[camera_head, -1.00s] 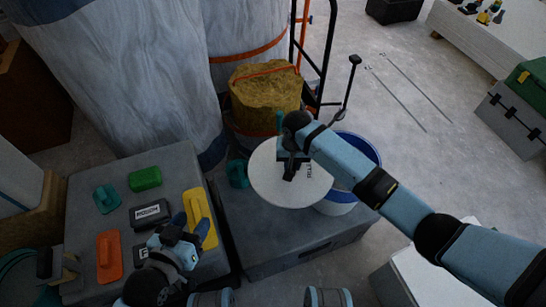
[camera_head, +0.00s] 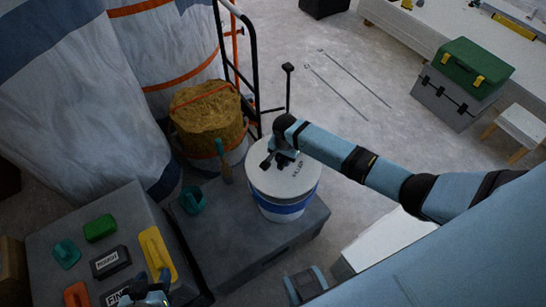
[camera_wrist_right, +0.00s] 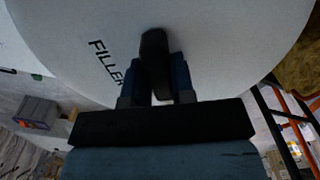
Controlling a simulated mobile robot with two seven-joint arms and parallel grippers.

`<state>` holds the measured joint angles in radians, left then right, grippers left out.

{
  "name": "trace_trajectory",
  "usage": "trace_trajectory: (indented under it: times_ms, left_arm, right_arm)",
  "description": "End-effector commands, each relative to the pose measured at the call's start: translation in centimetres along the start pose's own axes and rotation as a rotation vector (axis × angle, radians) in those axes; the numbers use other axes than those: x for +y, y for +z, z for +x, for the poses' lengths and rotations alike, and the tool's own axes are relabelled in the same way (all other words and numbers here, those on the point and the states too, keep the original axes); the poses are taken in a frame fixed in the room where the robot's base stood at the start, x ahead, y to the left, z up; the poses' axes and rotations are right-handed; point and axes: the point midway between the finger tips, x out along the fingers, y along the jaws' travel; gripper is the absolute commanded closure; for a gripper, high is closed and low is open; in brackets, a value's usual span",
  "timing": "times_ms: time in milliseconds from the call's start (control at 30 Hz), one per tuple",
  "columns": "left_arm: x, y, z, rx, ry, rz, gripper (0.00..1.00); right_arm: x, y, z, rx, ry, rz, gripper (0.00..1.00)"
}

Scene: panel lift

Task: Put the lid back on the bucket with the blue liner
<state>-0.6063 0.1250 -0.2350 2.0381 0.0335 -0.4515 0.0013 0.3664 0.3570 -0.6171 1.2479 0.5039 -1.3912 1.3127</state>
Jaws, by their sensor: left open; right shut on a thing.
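The white bucket (camera_head: 284,207) with a blue band stands on a grey box in the head view. The round white lid (camera_head: 300,182) lies over its top and covers the opening, so the liner inside is hidden. Whether it is pressed down all round I cannot tell. My right gripper (camera_head: 279,160) is over the lid, shut on its dark handle. The right wrist view shows the fingers (camera_wrist_right: 157,85) around the handle and the lid (camera_wrist_right: 220,40) with the word FILLER. My left gripper (camera_head: 163,279) is open, low at the left by the yellow float.
The grey box (camera_head: 275,250) carries the bucket and a teal cup-like thing (camera_head: 193,199). Another bucket with tan material (camera_head: 206,115) stands behind. A hand truck (camera_head: 250,60) is near it. Floats and boxes lie on the left grey top (camera_head: 140,215). Floor at the right is partly clear.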

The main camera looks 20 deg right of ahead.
Motion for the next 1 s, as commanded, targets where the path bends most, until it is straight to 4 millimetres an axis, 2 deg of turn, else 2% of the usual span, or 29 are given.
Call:
trace_trajectory:
  times_ms: [267,700,767,1000]
  left_arm:
    - [-0.1,0.6,0.4,-0.006,-0.001,-0.004,0.49]
    - [0.0,2.8,2.4,0.017,0.006,0.007,0.49]
    - [0.1,2.2,2.1,0.019,0.006,0.010,0.49]
    - [0.1,2.3,2.1,0.023,0.006,0.014,0.49]
  right_arm:
    - [0.3,-0.3,0.7,0.002,0.000,0.019,1.00]
    - [0.3,-0.3,4.8,0.004,-0.001,0.017,1.00]
    - [0.3,-0.3,4.8,0.002,-0.001,0.018,1.00]
    - [0.3,-0.3,6.2,0.001,-0.001,0.018,1.00]
